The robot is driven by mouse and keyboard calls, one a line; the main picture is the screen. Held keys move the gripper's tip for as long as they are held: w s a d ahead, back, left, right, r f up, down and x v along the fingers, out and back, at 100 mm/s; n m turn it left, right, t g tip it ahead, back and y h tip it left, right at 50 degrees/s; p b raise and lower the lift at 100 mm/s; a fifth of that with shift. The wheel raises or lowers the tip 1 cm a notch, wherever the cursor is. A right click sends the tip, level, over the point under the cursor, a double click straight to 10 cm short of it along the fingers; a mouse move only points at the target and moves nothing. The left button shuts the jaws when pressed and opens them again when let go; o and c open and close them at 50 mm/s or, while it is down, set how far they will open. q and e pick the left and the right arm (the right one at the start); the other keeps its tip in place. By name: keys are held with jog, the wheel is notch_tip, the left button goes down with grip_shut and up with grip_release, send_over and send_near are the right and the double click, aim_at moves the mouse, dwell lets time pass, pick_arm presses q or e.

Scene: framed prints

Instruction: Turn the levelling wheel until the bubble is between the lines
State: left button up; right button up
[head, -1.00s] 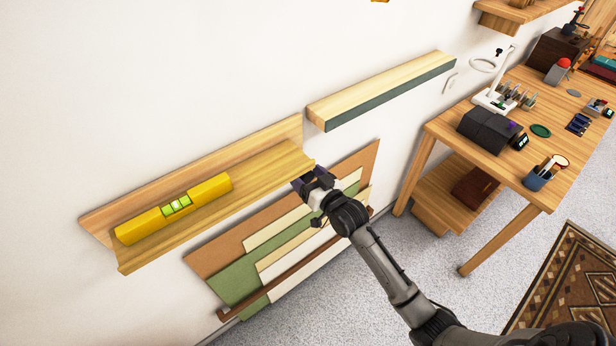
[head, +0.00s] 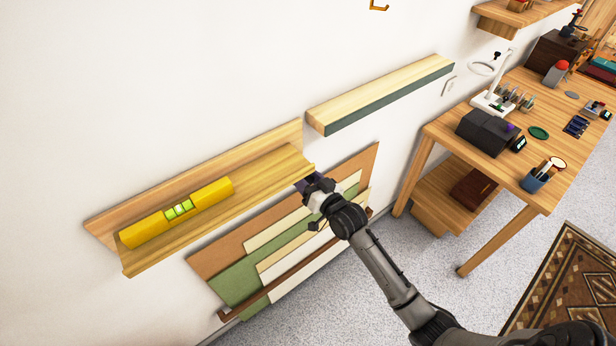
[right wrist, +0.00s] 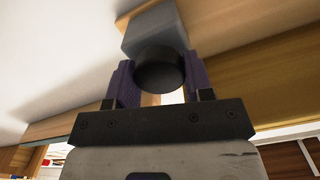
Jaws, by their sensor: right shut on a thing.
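A yellow spirit level (head: 206,193) lies on a wooden ledge (head: 262,172) on the wall, towards its left end. Its green vial (head: 179,208) shows a pale bubble near the middle; the picture is too small to place it exactly against the lines. The dark round levelling wheel (right wrist: 158,72) sits under a grey block (right wrist: 152,28) in the right wrist view. My right gripper (head: 308,184) is at the ledge's right end, below its edge. Its purple fingers are on both sides of the wheel, shut on it. In the head view the wheel is hidden. My left gripper is out of view.
A second ledge with a green front (head: 390,95) is up to the right. Flat boards (head: 240,275) lean against the wall below. A wooden workbench (head: 470,135) with tools stands at the right.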

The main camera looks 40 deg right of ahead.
jog(key=shift+r+m+p, duration=0.2)
jog(key=shift+m+p, duration=0.2)
jog(key=shift+f, duration=0.15)
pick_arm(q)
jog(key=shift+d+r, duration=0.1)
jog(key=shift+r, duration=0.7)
pick_arm(e)
jog(key=shift+f, duration=0.1)
jog(key=o, duration=0.9)
jog(key=shift+s, duration=0.6)
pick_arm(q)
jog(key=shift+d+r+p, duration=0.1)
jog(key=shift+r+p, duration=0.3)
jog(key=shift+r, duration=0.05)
pick_arm(e)
jog(key=s, duration=1.2)
jog(key=shift+s+a, duration=0.3)
